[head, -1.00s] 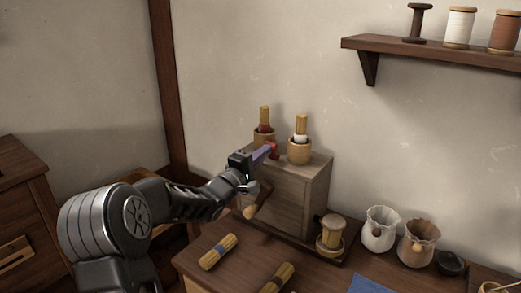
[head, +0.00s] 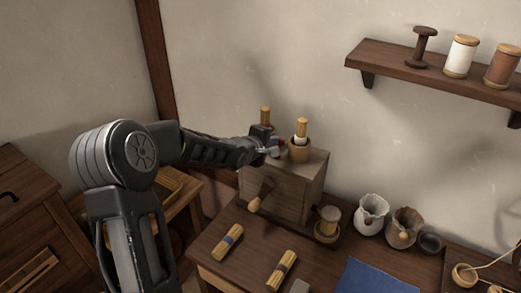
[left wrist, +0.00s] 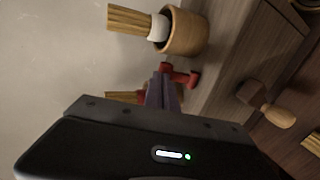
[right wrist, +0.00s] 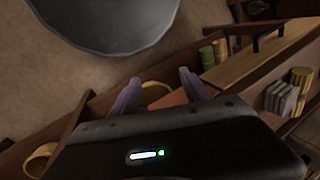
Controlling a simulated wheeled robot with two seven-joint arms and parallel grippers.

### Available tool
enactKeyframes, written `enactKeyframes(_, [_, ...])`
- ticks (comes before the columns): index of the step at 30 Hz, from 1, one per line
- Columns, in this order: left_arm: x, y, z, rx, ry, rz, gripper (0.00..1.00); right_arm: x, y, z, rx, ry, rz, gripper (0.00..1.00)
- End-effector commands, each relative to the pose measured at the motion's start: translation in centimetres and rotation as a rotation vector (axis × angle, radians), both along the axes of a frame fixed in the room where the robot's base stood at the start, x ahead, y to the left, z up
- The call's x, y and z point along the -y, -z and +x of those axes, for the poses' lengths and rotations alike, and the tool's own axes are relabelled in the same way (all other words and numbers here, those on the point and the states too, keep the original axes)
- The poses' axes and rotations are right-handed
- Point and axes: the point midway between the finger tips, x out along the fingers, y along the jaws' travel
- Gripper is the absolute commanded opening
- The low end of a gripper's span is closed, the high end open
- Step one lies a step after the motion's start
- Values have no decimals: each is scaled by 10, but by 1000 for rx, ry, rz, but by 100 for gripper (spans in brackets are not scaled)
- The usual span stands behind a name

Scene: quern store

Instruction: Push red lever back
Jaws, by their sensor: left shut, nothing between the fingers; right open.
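The red lever (left wrist: 190,78) sits on top of a wooden mill box (head: 310,180) with a side crank (head: 262,195). In the left wrist view it lies just beyond my left gripper's fingertips (left wrist: 163,82), very close; I cannot tell whether they touch. In the head view my left gripper (head: 273,149) is over the box top, between two wooden cups, and mostly hides the lever. Its fingers are shut and empty. My right gripper (right wrist: 160,88) shows only in its own wrist view, open and empty, away from the box.
A wooden cup with a brush (head: 300,152) stands on the box close right of my left gripper; another brush (head: 265,117) stands behind it. A spool shelf (head: 430,68) hangs upper right.

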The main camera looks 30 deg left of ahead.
Motion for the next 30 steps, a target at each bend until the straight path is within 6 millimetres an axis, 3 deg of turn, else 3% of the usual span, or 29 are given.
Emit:
enactKeyframes(18, [0, -16, 0, 2, 0, 1, 0, 0, -16, 0, 0, 1, 0, 55])
enactKeyframes(30, [0, -16, 0, 2, 0, 1, 0, 0, -16, 0, 0, 1, 0, 55])
